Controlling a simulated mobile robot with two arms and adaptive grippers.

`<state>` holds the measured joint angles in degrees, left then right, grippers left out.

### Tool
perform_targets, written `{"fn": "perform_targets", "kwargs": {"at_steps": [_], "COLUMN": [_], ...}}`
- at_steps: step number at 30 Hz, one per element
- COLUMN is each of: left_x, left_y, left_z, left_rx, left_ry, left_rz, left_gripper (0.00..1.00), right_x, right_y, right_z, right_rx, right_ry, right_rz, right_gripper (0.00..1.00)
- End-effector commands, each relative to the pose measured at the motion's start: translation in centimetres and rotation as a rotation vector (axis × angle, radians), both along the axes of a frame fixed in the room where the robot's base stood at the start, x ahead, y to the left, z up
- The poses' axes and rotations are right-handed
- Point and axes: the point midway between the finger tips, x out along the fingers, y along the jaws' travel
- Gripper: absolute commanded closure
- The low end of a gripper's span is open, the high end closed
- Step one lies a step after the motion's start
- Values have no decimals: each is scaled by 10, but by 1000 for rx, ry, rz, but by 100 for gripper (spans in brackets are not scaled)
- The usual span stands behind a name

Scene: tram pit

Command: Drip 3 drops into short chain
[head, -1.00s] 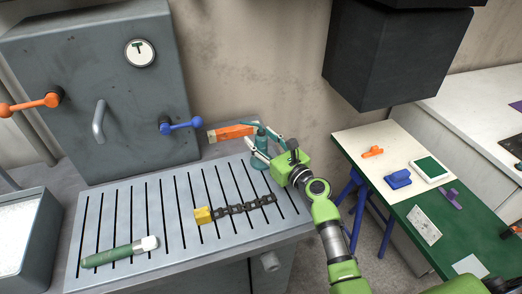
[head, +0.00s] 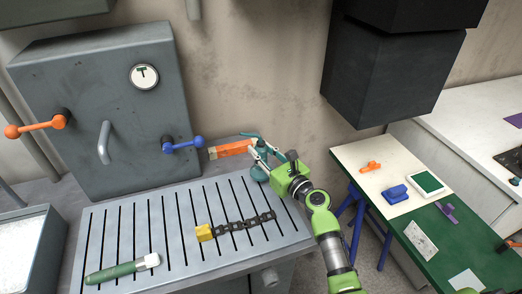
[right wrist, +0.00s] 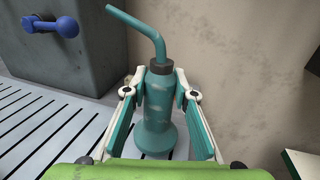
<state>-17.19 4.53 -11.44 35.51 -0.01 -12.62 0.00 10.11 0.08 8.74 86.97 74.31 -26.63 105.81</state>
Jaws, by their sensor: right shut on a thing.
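A short dark chain (head: 245,222) with a yellow block (head: 204,233) at its left end lies on the slotted grey grate (head: 180,250). My right gripper (head: 268,162) is beyond the chain, over the back right corner of the bench. It is shut on a teal dropper bottle (right wrist: 157,112) with a dark collar and a bent spout. The bottle is upright, its spout leaning to the upper left in the right wrist view. It also shows in the head view (head: 261,173), partly hidden by the gripper. I cannot tell whether its base touches the bench. My left gripper is not in view.
A green-handled tool (head: 115,271) lies front left on the grate. A grey cabinet (head: 95,110) with orange and blue levers stands behind. An orange labelled object (head: 231,149) is beside the bottle. A green-and-white table (head: 440,225) holds small parts at right; a black box (head: 390,75) hangs above.

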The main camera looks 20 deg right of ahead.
Motion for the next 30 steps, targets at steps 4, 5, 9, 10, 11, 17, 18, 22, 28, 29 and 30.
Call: {"fn": "perform_targets", "kwargs": {"at_steps": [4, 5, 9, 10, 11, 17, 18, 22, 28, 29, 30], "left_x": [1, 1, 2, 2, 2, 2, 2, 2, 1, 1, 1], "left_y": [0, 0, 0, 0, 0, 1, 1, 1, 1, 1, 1], "left_z": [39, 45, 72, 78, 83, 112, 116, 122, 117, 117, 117], "left_rx": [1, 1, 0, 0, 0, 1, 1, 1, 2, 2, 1], "left_ry": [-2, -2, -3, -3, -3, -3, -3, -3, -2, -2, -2], "left_rz": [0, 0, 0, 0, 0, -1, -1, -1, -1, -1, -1], "left_gripper": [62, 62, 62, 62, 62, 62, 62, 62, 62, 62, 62], "right_x": [-15, -18, -33, -35, -38, -75, -82, -99, -111, -112, -113], "right_y": [11, 14, 24, 27, 28, 55, 59, 72, 81, 81, 82], "right_z": [33, 38, 59, 63, 67, 86, 89, 96, 100, 100, 101], "right_rx": [4, 3, 3, 3, 3, 4, 4, 3, 2, 2, 2], "right_ry": [-1, -1, -1, -1, 0, 1, 1, -1, -3, -3, -3], "right_rz": [1, 1, 2, 1, 1, 1, 0, 0, 0, 0, 0], "right_gripper": [100, 100, 100, 100, 100, 100, 100, 100, 100, 100, 100]}}
